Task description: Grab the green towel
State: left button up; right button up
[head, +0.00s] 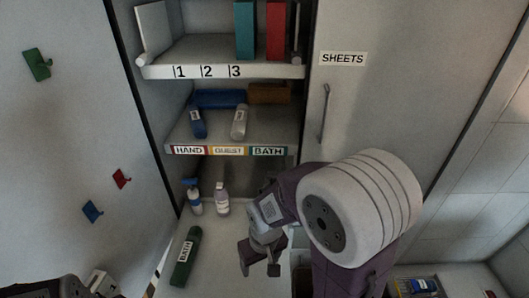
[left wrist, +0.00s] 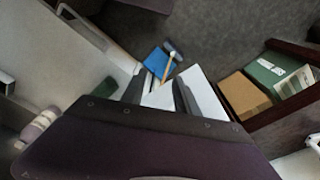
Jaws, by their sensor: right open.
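The green towel (head: 186,257) is a dark green roll with a white BATH label. It lies tilted on the pale bottom surface of the cabinet, in the lower left of the head view. My right gripper (head: 259,268) is to the right of the towel, apart from it, with its fingers spread and nothing visible between them. Part of my left arm shows at the lower left edge of the head view. In the left wrist view, dark finger parts of my left gripper (left wrist: 160,95) show with pale surfaces between them, and their opening is unclear.
A spray bottle (head: 194,197) and a white bottle (head: 222,198) stand behind the towel. The shelf labelled HAND, GUEST, BATH (head: 228,151) holds a blue roll (head: 197,122) and a grey roll (head: 239,121). A SHEETS door (head: 343,100) stands at right. Bare surface separates towel and right gripper.

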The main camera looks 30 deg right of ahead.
aim_at(180, 273)
jog(key=k+j, duration=0.1)
jog(key=j, duration=0.25)
jog(key=j+z, duration=0.25)
jog(key=j, duration=0.35)
jog(key=k+j+z, duration=0.2)
jog(key=j, duration=0.4)
jog(key=i, duration=0.1)
